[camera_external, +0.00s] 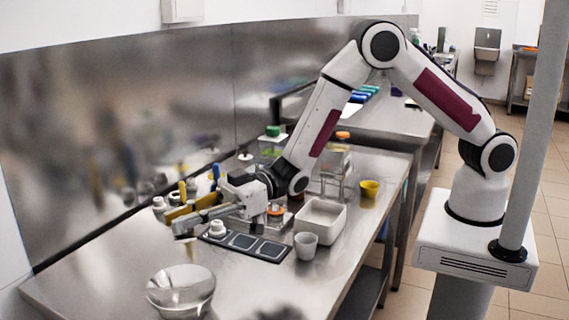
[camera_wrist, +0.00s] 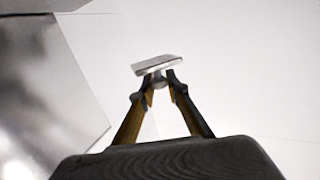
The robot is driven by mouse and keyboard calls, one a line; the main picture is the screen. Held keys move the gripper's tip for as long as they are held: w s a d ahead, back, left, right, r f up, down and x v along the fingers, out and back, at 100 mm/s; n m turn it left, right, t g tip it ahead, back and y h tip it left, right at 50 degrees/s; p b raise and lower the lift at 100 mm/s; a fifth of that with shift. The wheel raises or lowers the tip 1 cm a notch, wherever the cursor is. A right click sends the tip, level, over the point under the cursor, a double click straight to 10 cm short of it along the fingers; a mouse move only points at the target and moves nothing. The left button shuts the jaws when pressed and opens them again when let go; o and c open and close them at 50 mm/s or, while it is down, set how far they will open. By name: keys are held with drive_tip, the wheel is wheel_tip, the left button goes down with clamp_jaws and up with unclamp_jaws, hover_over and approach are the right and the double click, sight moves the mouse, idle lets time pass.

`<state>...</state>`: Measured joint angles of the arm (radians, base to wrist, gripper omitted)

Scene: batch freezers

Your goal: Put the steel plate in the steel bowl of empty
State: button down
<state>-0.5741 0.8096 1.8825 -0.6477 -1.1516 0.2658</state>
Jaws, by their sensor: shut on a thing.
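My gripper (camera_external: 178,221) reaches out to the left over the table, its fingers level with the bench and pointing left. In the wrist view my gripper (camera_wrist: 160,84) has its two fingertips closed on the short stem under a small, flat, silvery square plate (camera_wrist: 157,65), which I take for the steel plate. The plate is hard to make out in the external view. The shiny steel bowl (camera_external: 180,294) stands at the front left of the table, nearer the camera than my gripper and apart from it. The bowl looks empty.
A dark tray with square pads (camera_external: 242,245) lies beneath my arm, with a white tub (camera_external: 320,222), a grey cup (camera_external: 305,246) and a yellow cup (camera_external: 369,189) to its right. Small bottles stand along the steel back wall (camera_external: 120,130). The table around the bowl is clear.

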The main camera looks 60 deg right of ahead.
wheel_tip(320, 180, down, 6)
idle(0.9)
drive_tip(key=shift+f, duration=0.2)
drive_tip(key=shift+f, duration=1.8)
drive_tip(key=shift+f, duration=0.1)
drive_tip(key=c, duration=2)
unclamp_jaws()
drive_tip(key=shift+o, duration=0.2)
drive_tip(key=v, duration=0.7)
drive_tip(key=shift+d, duration=0.3)
